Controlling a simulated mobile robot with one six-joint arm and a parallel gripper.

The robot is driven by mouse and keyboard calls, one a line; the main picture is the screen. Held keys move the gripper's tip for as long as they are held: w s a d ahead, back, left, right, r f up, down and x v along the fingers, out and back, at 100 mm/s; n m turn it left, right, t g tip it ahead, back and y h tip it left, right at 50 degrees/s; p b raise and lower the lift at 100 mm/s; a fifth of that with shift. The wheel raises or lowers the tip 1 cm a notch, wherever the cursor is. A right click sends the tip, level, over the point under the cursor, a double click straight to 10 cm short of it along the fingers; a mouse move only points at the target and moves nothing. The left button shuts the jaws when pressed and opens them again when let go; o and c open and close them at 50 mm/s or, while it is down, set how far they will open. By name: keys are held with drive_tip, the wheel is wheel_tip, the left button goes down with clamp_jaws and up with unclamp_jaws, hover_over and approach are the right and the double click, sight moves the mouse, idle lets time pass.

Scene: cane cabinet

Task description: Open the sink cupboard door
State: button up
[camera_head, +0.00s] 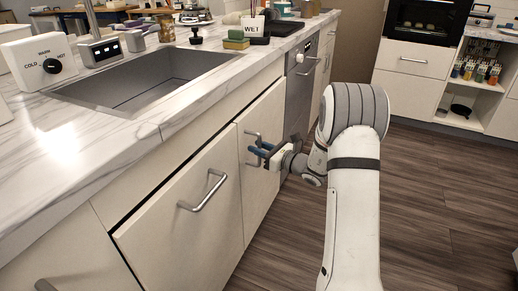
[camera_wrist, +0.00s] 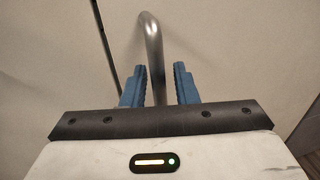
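The cupboard under the sink has two pale doors. The left door (camera_head: 190,225) has a bar handle (camera_head: 203,190), with a dark gap along its top edge. The right door (camera_head: 265,125) has a bar handle (camera_head: 252,142), partly hidden by my gripper (camera_head: 261,154). In the wrist view, the blue fingers of my gripper (camera_wrist: 160,75) are open, one on each side of the metal handle (camera_wrist: 152,38). There is visible space between the handle and both fingers. A dark door seam (camera_wrist: 104,40) runs left of the handle. The right door looks shut.
The sink (camera_head: 150,80) is set in the marble counter (camera_head: 75,150) above the doors. A dishwasher (camera_head: 301,85) stands just right of the right door. The wooden floor (camera_head: 430,210) in front is clear. White drawers (camera_head: 405,95) stand at the back right.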

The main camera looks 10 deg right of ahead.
clamp_jaws()
